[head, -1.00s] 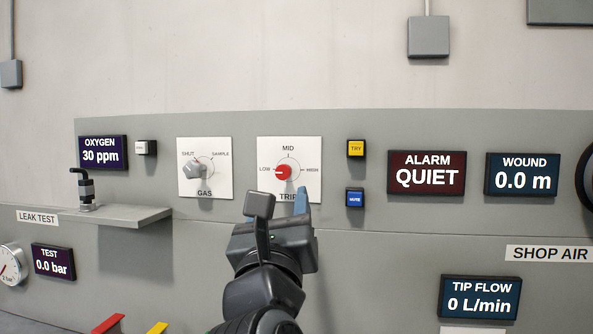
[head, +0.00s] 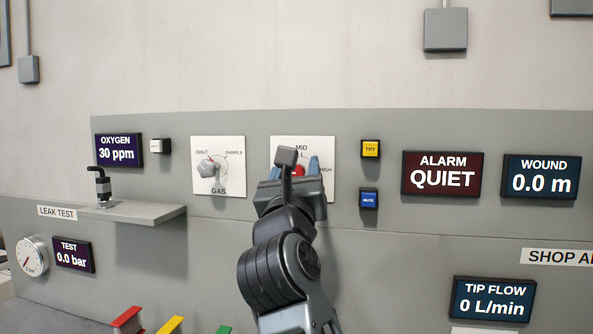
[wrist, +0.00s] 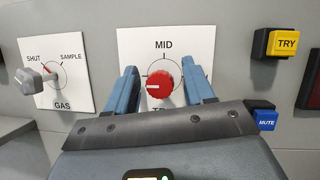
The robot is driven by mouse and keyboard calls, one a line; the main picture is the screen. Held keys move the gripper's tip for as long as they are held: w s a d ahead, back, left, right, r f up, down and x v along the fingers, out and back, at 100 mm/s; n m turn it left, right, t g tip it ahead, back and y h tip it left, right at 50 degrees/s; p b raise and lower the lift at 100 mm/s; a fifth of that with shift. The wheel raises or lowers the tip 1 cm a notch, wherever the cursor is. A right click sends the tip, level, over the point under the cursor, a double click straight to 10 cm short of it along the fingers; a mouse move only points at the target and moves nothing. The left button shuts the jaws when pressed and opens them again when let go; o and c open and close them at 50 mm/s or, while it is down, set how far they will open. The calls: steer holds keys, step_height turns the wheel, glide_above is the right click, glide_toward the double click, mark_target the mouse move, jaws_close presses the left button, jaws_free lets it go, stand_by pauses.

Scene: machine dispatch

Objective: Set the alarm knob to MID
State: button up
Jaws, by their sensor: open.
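The alarm knob is a red round knob (wrist: 160,85) on a white plate (wrist: 130,40) with MID printed at the top. In the wrist view its pale pointer mark faces left. In the head view the knob (head: 299,170) is partly hidden behind my gripper, and the LOW label is covered. My gripper (head: 301,160) is open in front of the plate. In the wrist view its two blue fingers (wrist: 162,88) stand to the left and right of the knob, with gaps showing on both sides. I cannot tell how far the fingertips are from the plate. The alarm display (head: 441,175) reads QUIET.
The grey GAS knob (head: 211,170) is on a plate to the left. A yellow TRY button (head: 370,149) and a blue MUTE button (head: 369,199) sit close on the right. A grey shelf (head: 150,216) juts out at lower left.

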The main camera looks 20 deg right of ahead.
jaws_close()
stand_by(0.4)
steer(key=shift+a+f+m+b, duration=0.1)
steer(key=shift+m+b, duration=0.4)
steer(key=shift+b, duration=0.05)
steer(key=m+b, duration=0.1)
steer(key=m+g+h+b, duration=0.1)
steer(key=m+h+b, duration=0.1)
steer(key=m+b, duration=0.1)
steer(key=shift+f, duration=0.25)
steer(key=m+g+h+b, duration=0.1)
steer(key=m+b, duration=0.3)
steer(key=m+g+h+b, duration=0.2)
steer(key=m+b, duration=0.2)
steer(key=shift+b, duration=0.35)
steer(key=m+g+b, duration=0.1)
steer(key=m+b, duration=0.2)
steer(key=m+g+h+b, duration=0.1)
steer(key=m+g+b, duration=0.1)
steer(key=m+b, duration=0.1)
steer(key=shift+r+m+g+b, duration=0.15)
steer(key=shift+m+g+b, duration=0.55)
steer(key=shift+m, duration=0.6)
steer(key=shift+r+m+g+b, duration=0.15)
steer(key=shift+m+g+b, duration=0.35)
steer(key=shift+m+b, duration=0.6)
steer(key=shift+m, duration=0.3)
